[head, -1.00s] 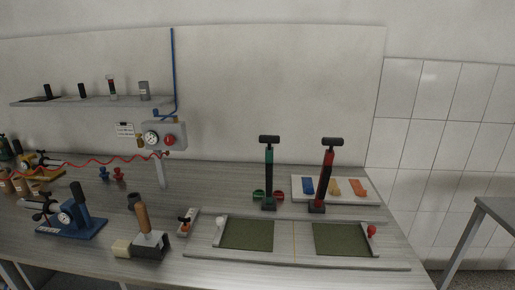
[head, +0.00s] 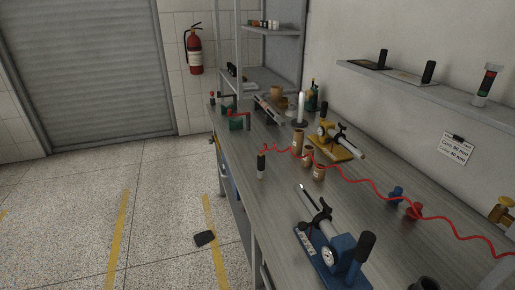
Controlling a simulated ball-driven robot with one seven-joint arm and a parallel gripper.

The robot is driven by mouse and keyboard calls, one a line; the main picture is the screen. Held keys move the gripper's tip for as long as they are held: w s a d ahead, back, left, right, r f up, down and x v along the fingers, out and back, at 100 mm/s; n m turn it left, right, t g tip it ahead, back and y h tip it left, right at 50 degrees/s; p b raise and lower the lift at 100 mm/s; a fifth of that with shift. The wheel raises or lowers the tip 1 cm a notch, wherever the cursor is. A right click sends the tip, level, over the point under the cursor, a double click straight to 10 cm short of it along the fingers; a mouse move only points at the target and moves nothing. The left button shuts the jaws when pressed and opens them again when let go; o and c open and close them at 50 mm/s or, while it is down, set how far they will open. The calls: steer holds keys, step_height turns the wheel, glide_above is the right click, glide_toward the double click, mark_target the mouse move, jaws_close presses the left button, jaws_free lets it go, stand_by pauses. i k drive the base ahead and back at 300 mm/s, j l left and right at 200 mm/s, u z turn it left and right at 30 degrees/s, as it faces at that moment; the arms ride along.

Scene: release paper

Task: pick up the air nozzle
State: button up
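A red coiled hose (head: 345,175) runs along the bench from the lower right. Its far end is close to a small upright piece with a dark top and pale lower part (head: 261,166), which looks like the air nozzle. The piece is at the bench's front left edge; I cannot tell whether it stands on the top or hangs there. My gripper is not in view.
The grey bench (head: 280,205) holds a blue-based device (head: 325,255), a yellow-based device (head: 335,145), brown cylinders (head: 307,158) and blue and red fittings (head: 404,198). A shelf (head: 425,90) juts from the wall. Open floor (head: 160,190) lies left, with a dark flat object (head: 204,238).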

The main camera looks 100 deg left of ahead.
mark_target(261, 157)
steer(key=u, duration=2.5)
